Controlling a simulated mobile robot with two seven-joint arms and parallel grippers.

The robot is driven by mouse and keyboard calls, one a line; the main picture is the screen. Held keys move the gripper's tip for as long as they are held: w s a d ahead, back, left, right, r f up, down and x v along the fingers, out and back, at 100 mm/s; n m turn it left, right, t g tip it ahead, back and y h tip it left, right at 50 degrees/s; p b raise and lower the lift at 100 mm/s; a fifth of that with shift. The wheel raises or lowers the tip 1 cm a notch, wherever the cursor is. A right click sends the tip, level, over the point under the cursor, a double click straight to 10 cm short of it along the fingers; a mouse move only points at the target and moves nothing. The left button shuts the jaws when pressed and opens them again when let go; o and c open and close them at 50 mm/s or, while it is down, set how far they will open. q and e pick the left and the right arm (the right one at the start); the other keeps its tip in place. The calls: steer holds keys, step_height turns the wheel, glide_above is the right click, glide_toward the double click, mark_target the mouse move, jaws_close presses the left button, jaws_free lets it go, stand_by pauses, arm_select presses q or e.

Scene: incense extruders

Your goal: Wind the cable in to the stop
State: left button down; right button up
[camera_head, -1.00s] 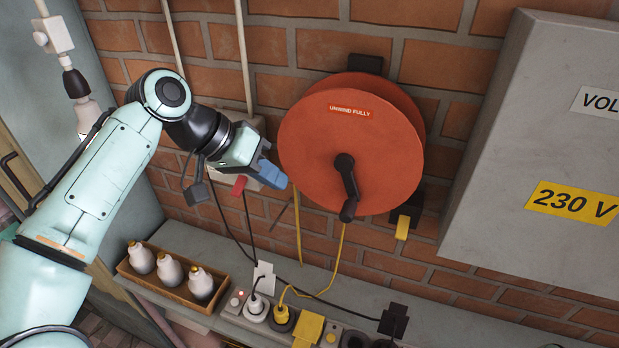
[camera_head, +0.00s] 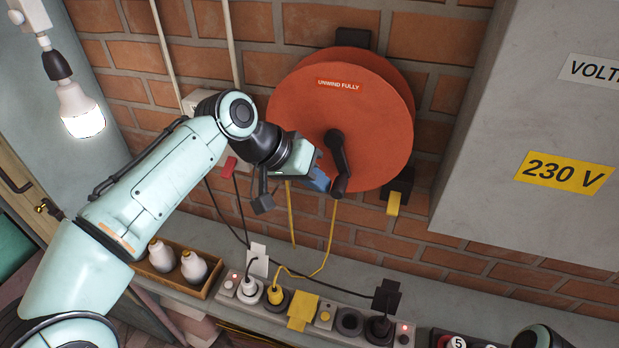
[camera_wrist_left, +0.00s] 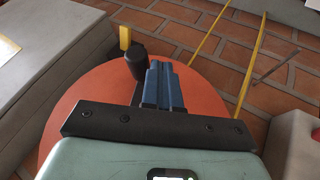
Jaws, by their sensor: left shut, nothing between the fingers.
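The orange cable reel (camera_head: 350,110) hangs on the brick wall, with an "UNWIND FULLY" label near its top. Its black crank (camera_head: 337,150) points downward, with the handle knob (camera_head: 340,186) at the lower end. The yellow cable (camera_head: 333,235) hangs from the reel to the sockets on the ledge. My left gripper (camera_head: 318,180) is in front of the reel's lower left, just left of the knob. In the left wrist view its blue fingers (camera_wrist_left: 163,85) are together and empty, beside the knob (camera_wrist_left: 135,62); whether they touch it I cannot tell. My right gripper is not in view.
A ledge carries a socket strip (camera_head: 350,320) with plugs and a yellow flap, and a wooden tray (camera_head: 205,290) with bulbs. A grey "230 V" cabinet (camera_head: 540,120) stands out at the right. A lit bulb (camera_head: 80,110) hangs at upper left.

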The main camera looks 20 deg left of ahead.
arm_select(q)
steer(key=shift+f, duration=0.1)
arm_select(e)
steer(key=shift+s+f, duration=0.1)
arm_select(q)
steer(key=h, duration=0.1)
steer(key=d+h+b, duration=0.1)
steer(key=shift+s+d+n+h, duration=0.1)
steer(key=shift+d+n+h, duration=0.15)
steer(key=shift+n+h, duration=0.05)
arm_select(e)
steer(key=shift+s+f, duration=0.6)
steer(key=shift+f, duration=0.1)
